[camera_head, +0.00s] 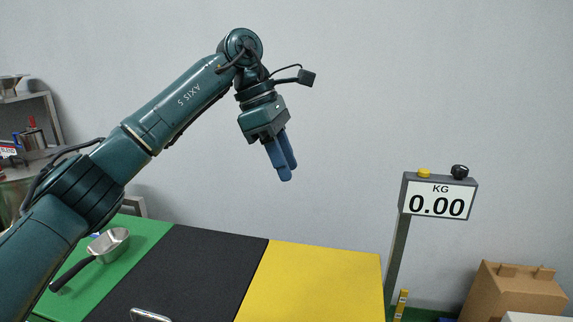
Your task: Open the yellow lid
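The yellow lid (315,280) is a flat yellow panel at the bottom centre, lying level with the black panel beside it. No handle shows on its visible part; its near part is cut off by the bottom of the picture. My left gripper (287,174) has blue fingers that point down. It is raised in front of the grey wall, well above the panels and apart from them. Its fingers overlap in this view, so I cannot tell the gap between them; nothing shows held. My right gripper is not in view.
A black panel (190,270) with a metal handle (150,315) lies left of the yellow one. A green surface (150,233) holds a metal scoop (108,244). A scale display (438,198) reading 0.00 stands on a post at right, near a cardboard box (515,295).

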